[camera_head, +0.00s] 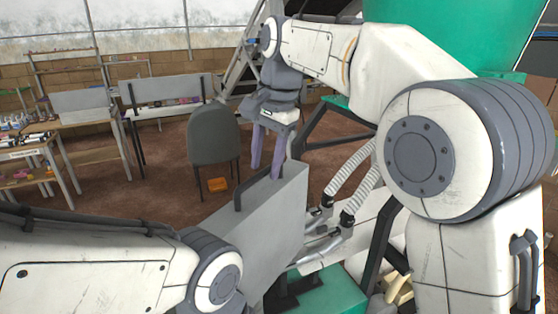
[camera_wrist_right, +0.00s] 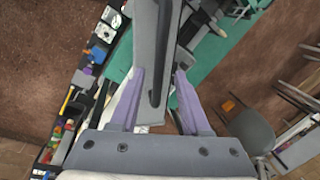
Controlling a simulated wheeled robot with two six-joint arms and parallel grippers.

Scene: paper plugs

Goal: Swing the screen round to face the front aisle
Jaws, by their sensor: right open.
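The screen is a grey upright panel (camera_head: 268,232) in the lower middle of the head view, seen at a slant. In the right wrist view, the grey panel (camera_wrist_right: 145,45) and the dark handle (camera_wrist_right: 156,70) lie between the spread fingers (camera_wrist_right: 158,90); I cannot tell if either finger touches. My left arm crosses the lower left, and its gripper is not in view.
Tables with small items (camera_head: 25,155) line the left. A green surface (camera_head: 335,292) is low beside the panel. Brown floor is open around the chair.

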